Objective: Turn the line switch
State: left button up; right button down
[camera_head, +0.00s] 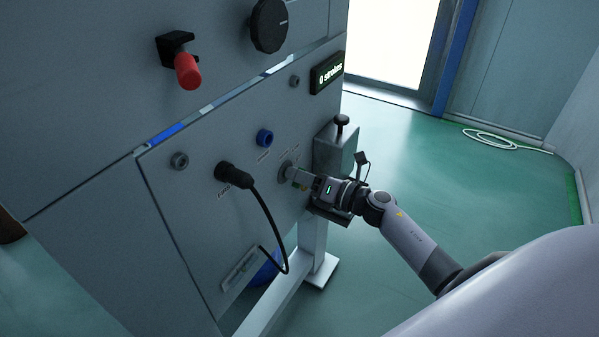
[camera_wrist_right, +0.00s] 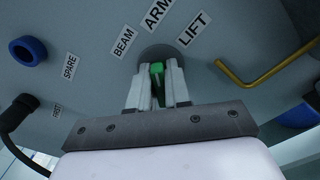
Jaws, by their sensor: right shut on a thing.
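The line switch (camera_head: 285,168) is a small round selector on the grey panel. In the right wrist view its round plate (camera_wrist_right: 160,51) has the labels BEAM, ARM and LIFT around it, and its green-marked handle (camera_wrist_right: 157,69) shows between the fingers. My right gripper (camera_head: 294,173) is at the panel, shut on this handle; its fingertips (camera_wrist_right: 158,78) close from both sides and hide most of it. My left gripper is not in view.
A black plug (camera_head: 232,176) with a hanging cable sits left of the switch. A blue ring socket (camera_head: 264,138) is above it. A grey box with a black knob (camera_head: 341,122) stands close to the right. A yellow bent rod (camera_wrist_right: 262,84) shows in the wrist view.

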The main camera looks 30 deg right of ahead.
jog(key=m+p, duration=0.1)
jog(key=m, duration=0.3)
jog(key=shift+m, duration=0.3)
jog(key=m+p, duration=0.1)
jog(key=m, duration=0.3)
jog(key=shift+d+f+m+p, duration=0.1)
jog(key=shift+f+m+p, duration=0.1)
jog(key=shift+m+p, duration=0.2)
jog(key=c, duration=1.2)
grip_release()
jog(key=shift+o, duration=0.2)
jog(key=v, duration=0.7)
